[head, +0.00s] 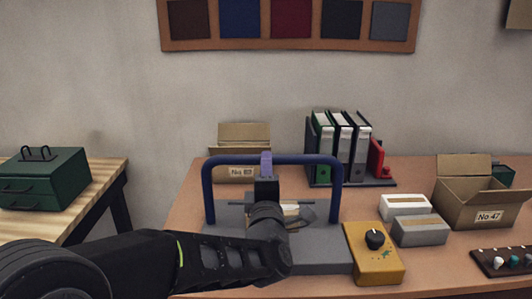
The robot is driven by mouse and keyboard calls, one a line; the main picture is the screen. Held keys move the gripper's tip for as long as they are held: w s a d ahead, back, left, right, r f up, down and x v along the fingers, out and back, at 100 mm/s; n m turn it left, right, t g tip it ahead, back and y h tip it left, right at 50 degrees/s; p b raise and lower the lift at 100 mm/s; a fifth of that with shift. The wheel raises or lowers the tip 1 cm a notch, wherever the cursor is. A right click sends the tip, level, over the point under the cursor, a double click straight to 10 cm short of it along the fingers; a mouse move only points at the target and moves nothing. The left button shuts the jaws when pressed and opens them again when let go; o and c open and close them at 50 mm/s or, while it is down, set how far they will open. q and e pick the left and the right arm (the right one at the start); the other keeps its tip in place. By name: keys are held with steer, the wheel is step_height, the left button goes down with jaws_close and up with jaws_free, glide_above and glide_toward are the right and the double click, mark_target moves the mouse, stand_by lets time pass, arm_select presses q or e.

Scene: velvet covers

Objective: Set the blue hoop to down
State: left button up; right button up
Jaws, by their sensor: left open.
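The blue hoop (222,163) stands upright on a grey base (325,262) on the table, with its crossbar at the top. A thin grey rod runs across between its legs. My left arm comes in from the left, and my left gripper (266,164) points away from me at the middle of the crossbar. The gripper is open; a purple-grey finger overlaps the bar. I cannot tell whether it touches the bar. My wrist hides the middle of the base and part of what lies on it. My right gripper is not in view.
A yellow box with a black knob (370,262) stands right of the base. Grey and white boxes (420,230) and an open carton (475,205) are further right. Binders (340,145) and another carton (240,137) stand behind. A green case (42,180) is on the left table.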

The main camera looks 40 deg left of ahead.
arm_select(q)
steer(key=x, duration=0.7)
steer(key=shift+p, duration=0.45)
steer(key=shift+a, duration=0.1)
steer(key=shift+c, duration=0.2)
jaws_close()
stand_by(0.6)
